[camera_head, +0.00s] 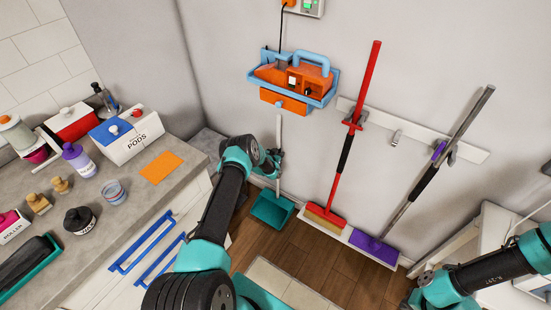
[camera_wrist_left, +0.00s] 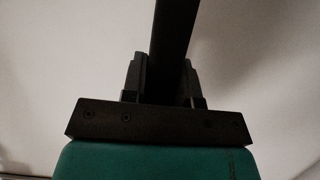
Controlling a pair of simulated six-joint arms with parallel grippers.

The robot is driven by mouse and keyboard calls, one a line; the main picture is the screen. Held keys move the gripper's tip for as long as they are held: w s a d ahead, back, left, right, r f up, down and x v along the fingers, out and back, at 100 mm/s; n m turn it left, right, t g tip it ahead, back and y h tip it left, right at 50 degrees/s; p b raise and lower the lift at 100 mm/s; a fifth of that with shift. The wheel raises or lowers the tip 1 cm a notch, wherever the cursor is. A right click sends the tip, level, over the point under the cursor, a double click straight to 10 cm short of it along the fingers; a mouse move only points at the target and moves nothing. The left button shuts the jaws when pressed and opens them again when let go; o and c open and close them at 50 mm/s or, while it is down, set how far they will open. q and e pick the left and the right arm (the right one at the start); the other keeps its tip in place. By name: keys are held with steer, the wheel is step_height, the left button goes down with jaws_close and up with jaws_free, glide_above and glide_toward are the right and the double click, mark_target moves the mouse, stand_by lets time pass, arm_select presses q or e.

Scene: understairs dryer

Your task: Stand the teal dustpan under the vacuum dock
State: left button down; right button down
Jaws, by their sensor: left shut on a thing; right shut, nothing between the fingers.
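The teal dustpan (camera_head: 271,210) hangs or stands upright close to the wall, with its pan low and its long grey handle (camera_head: 279,132) rising below the vacuum dock. I cannot tell whether the pan touches the floor. The vacuum dock (camera_head: 334,88) is a blue wall holder with an orange vacuum (camera_head: 291,75) in it. My left gripper (camera_head: 274,166) is shut on the dustpan handle. In the left wrist view the handle (camera_wrist_left: 175,35) shows as a dark bar between the fingers (camera_wrist_left: 162,85). My right gripper (camera_head: 412,299) is shut and empty at the lower right, apart from everything.
A counter (camera_head: 150,200) with boxes and bottles stands left. Wooden floor (camera_head: 310,262) is open in front.

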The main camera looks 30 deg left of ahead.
arm_select(q)
steer(key=shift+w+f, duration=1.05)
steer(key=shift+w, duration=0.1)
steer(key=shift+f, duration=0.2)
stand_by(0.5)
jaws_free()
stand_by(0.7)
stand_by(0.4)
steer(key=s, duration=1.1)
stand_by(0.7)
